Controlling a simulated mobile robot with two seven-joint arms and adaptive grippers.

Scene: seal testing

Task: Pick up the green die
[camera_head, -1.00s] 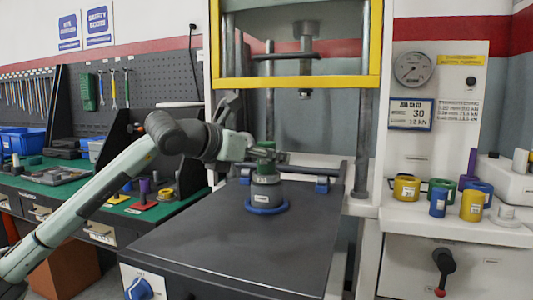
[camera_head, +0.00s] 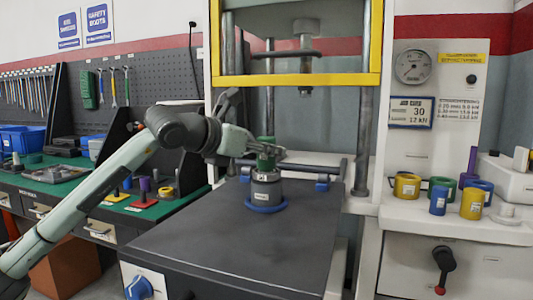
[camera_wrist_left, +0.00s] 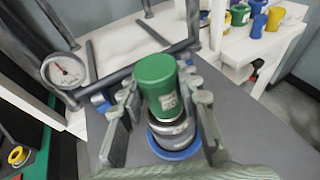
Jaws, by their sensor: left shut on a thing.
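The green die (camera_head: 266,152), a green cylinder with a white label, stands upright over a grey cylindrical holder (camera_head: 266,188) on a blue ring (camera_head: 266,207) on the dark press table. My left gripper (camera_head: 272,156) is shut on the die from its sides. In the left wrist view the die (camera_wrist_left: 155,80) stands between the two fingers of the gripper (camera_wrist_left: 163,100), above the grey holder (camera_wrist_left: 172,130) and blue ring (camera_wrist_left: 176,150). Whether the die's lower end is clear of the holder cannot be told. My right gripper is not in view.
The press frame's yellow crossbar (camera_head: 295,80) and ram (camera_head: 305,65) hang behind and above the die. Yellow (camera_head: 407,186), blue, purple and green (camera_head: 440,188) cylinders stand on the white shelf at right. The front of the press table (camera_head: 225,245) is clear.

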